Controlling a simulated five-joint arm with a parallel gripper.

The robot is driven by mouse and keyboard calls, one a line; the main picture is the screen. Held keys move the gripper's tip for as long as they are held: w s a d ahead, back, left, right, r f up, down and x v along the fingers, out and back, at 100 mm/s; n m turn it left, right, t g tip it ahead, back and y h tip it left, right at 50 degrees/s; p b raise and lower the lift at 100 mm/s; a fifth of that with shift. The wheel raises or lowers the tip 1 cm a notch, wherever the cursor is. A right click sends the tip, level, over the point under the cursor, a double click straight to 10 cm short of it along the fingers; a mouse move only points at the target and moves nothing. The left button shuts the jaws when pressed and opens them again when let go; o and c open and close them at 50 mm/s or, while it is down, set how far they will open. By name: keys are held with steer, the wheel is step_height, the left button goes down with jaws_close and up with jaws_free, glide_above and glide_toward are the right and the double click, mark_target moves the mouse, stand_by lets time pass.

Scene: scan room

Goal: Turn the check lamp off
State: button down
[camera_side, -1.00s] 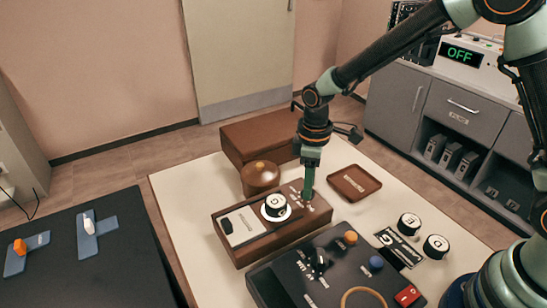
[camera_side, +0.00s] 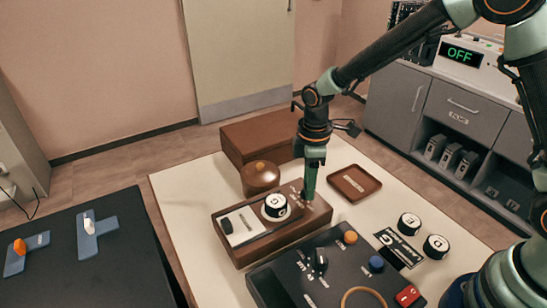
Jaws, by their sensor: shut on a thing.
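A brown wooden box (camera_side: 238,260) stands on the cream table, with a white-topped dial (camera_side: 275,206) and a pale panel with a black rocker-like piece (camera_side: 227,226) on it. My gripper (camera_side: 308,196) points down at the right end of this box, where small labels show. Its jaws are shut on a small part there, which they hide. I cannot tell which lamp is the check lamp. A domed brown thing with an orange top (camera_side: 260,178) stands behind the box. A green display (camera_side: 461,55) at the back right reads OFF.
A black console (camera_side: 268,283) with knobs and a red switch (camera_side: 408,296) lies in front. A brown tray (camera_side: 355,183) and two white-topped round pieces (camera_side: 409,224) are to the right. A large brown case (camera_side: 250,138) stands behind. The table's left part is clear.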

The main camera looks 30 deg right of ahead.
steer(key=shift+c, duration=2.2)
jaws_free()
steer(key=shift+r, duration=0.15)
step_height(320, 180, up, 12)
steer(key=s+d+r+m+t, duration=0.2)
steer(key=s+d+r+m, duration=0.1)
steer(key=s+d+m, duration=0.2)
steer(key=s+d+r+m+t, duration=0.3)
steer(key=s+d+m, duration=0.2)
steer(key=s+m, duration=0.2)
steer(key=shift+s+d+r+t, duration=0.25)
steer(key=shift+d+t, duration=0.05)
steer(key=shift+d, duration=0.1)
